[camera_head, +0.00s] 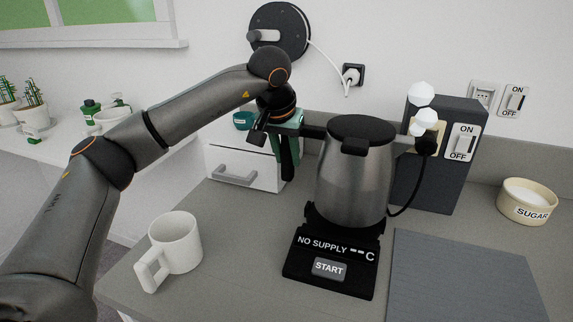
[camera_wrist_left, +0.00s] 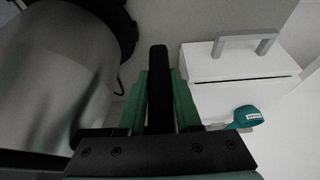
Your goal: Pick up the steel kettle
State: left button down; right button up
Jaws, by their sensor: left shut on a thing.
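The steel kettle (camera_head: 352,185) has a black lid and is upright at its black base (camera_head: 331,262), which reads "NO SUPPLY" and "START". I cannot tell whether a small gap lies between them. My left gripper (camera_head: 288,148), with green fingers, is at the kettle's left side, shut on its black handle. In the left wrist view, the dark handle (camera_wrist_left: 159,85) runs between the green fingers, and the kettle's grey body (camera_wrist_left: 55,85) fills the left. The fingers partly hide the handle in the head view. My right gripper is not in view.
A white mug (camera_head: 176,243) stands at the counter's front left. A dark socket box (camera_head: 440,185) with a plugged-in cord is close behind the kettle on the right. A grey board (camera_head: 460,280) and a sugar bowl (camera_head: 527,203) are at right. A white drawer box (camera_head: 243,165) stands behind the gripper.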

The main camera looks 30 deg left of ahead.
pick_arm(q)
jog(key=s+d+r, duration=0.8)
jog(key=d, duration=0.1)
jog(key=shift+s+d+r, duration=0.15)
jog(key=shift+d+r, duration=0.05)
jog(key=shift+r, duration=0.05)
